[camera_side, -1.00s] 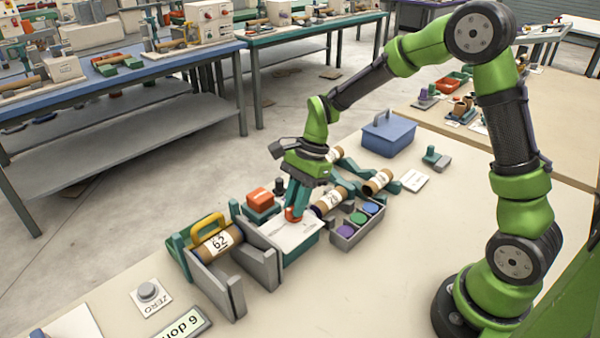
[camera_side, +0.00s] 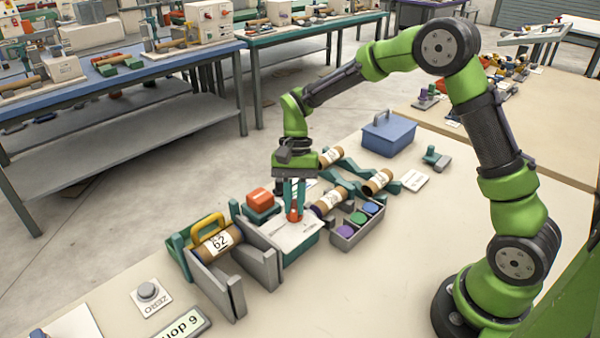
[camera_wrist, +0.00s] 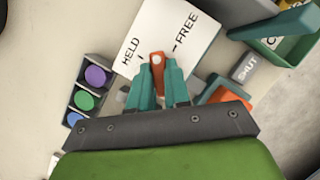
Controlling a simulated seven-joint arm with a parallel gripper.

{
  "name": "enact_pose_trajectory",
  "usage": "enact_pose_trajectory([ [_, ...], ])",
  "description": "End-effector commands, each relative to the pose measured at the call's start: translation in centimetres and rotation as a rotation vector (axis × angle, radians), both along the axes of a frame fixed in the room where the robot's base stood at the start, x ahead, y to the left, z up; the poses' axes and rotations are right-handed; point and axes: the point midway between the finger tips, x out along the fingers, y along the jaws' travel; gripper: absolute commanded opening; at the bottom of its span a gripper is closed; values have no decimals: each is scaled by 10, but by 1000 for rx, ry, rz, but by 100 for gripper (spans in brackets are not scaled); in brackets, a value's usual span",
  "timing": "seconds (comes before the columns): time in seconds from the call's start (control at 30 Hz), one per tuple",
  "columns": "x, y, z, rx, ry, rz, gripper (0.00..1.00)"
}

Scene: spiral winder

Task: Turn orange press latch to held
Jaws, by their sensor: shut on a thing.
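The orange press latch (camera_side: 294,215) stands on the white-topped press box (camera_side: 282,236) in the side view. In the wrist view the latch (camera_wrist: 157,61) shows as an orange bar with a pale dot, between the printed words HELD on the left and FREE on the right. It lies between the two marks, on neither. My gripper (camera_side: 294,207), with teal fingers, points down over the box and is shut on the latch. The wrist view shows the fingers (camera_wrist: 158,78) on either side of it, hiding its lower part.
A grey tray with purple, green and blue round pieces (camera_side: 345,243) stands right of the box. An orange block (camera_side: 259,198) on a teal base is behind left. A brown roll marked 62 (camera_side: 217,240) sits in the grey holder. A blue lidded box (camera_side: 389,134) stands farther back.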

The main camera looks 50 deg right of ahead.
Motion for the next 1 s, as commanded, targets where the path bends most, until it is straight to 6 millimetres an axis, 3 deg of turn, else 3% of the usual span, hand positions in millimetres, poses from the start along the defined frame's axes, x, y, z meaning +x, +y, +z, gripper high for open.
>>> enact_pose_trajectory([
  [0.6, 3, 3, -3, -4, -2, 579, 0],
  [1.0, 3, 4, -3, -2, -2, 823, 0],
])
